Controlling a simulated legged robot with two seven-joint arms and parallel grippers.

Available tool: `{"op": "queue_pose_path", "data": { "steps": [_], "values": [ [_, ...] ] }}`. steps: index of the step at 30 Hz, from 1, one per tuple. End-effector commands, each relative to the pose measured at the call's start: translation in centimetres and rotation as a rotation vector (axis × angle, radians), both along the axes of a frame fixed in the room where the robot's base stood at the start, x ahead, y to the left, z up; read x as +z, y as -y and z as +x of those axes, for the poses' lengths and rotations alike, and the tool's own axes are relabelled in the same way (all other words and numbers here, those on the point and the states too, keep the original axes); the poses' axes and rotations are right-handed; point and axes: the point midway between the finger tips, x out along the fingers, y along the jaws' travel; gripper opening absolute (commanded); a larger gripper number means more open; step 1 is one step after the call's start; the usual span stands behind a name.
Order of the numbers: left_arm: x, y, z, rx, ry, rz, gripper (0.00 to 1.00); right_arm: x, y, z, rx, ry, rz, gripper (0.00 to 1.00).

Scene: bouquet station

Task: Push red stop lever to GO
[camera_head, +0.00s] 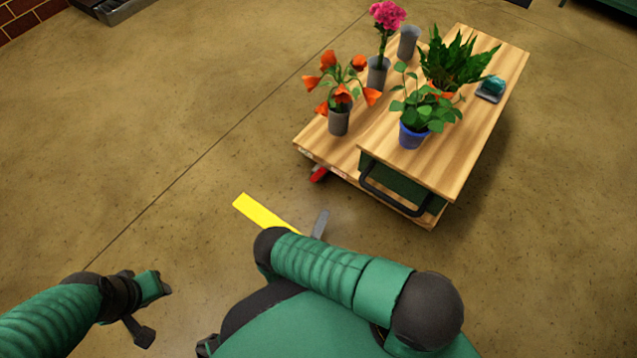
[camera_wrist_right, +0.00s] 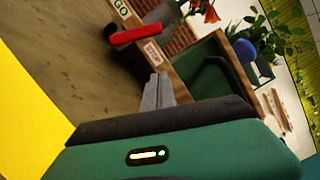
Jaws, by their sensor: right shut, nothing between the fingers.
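The red lever (camera_head: 319,175) sticks out from the near end of the wooden cart (camera_head: 480,150), low down. In the right wrist view the red lever (camera_wrist_right: 134,35) lies between a GO label (camera_wrist_right: 121,9) and a STOP label (camera_wrist_right: 152,50); I cannot tell its exact setting. My right gripper (camera_head: 320,223) is shut and empty, its grey fingertips short of the lever and apart from it. The fingers also show in the right wrist view (camera_wrist_right: 157,92), pointing toward the cart's end near the STOP label. My left gripper (camera_head: 153,312) is open and empty, low at the left.
The cart carries orange flowers (camera_head: 340,90), pink flowers (camera_head: 387,17), a blue-potted plant (camera_head: 413,133) and a leafy plant (camera_head: 452,62). A dark handle (camera_head: 392,200) juts from its near end. A yellow strip (camera_head: 262,212) shows beside my right arm.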

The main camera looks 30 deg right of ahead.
Motion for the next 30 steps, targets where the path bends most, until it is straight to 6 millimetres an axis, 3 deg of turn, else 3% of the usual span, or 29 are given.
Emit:
{"op": "queue_pose_path", "data": {
  "steps": [8, 21, 30],
  "values": [
    [-0.1, 0.0, 0.0, 0.000, 0.000, 0.000, 0.36, 0.1, 0.8, 0.7, -0.001, -0.002, -0.002, 0.00],
    [-1.5, 0.0, 0.0, 0.000, 0.000, 0.000, 0.36, 0.8, 8.3, 6.0, -0.001, -0.003, -0.003, 0.00],
    [-2.2, 0.0, 0.0, 0.000, 0.000, 0.000, 0.36, 2.4, 6.7, 9.2, 0.001, -0.003, -0.001, 0.00]
  ]
}}
